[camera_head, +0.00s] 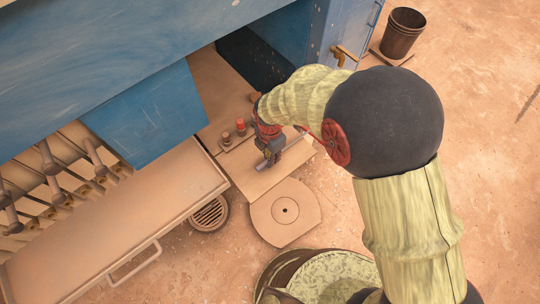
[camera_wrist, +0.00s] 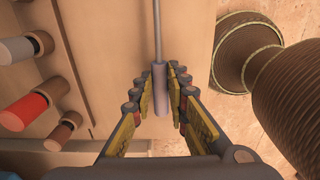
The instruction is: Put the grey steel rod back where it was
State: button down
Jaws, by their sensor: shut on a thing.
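My gripper (camera_head: 270,150) is low over the tan board beside the blue machine. In the wrist view, its yellow-padded fingers (camera_wrist: 158,104) are closed around the grey steel rod (camera_wrist: 159,84). The rod has a thick cylindrical end between the fingers and a thinner shaft that runs away from me to the top edge. In the head view, a grey-blue end of the rod (camera_head: 262,166) shows below my gripper; my arm and fingers hide much of the rest. I cannot tell whether the rod touches the board.
A rack of short cylinders, one with a red part (camera_wrist: 25,110), stands left of my gripper. A brown ribbed cylinder (camera_wrist: 290,95) is close at right. The head view shows a tan tray (camera_head: 120,225), a round plate (camera_head: 284,222), a drain (camera_head: 209,214) and a bucket (camera_head: 402,34).

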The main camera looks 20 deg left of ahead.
jog(key=shift+f+b, duration=0.3)
jog(key=shift+f, duration=0.35)
jog(key=c, duration=1.7)
grip_release()
jog(key=shift+o, duration=0.2)
notch_tip(320, 180, up, 12)
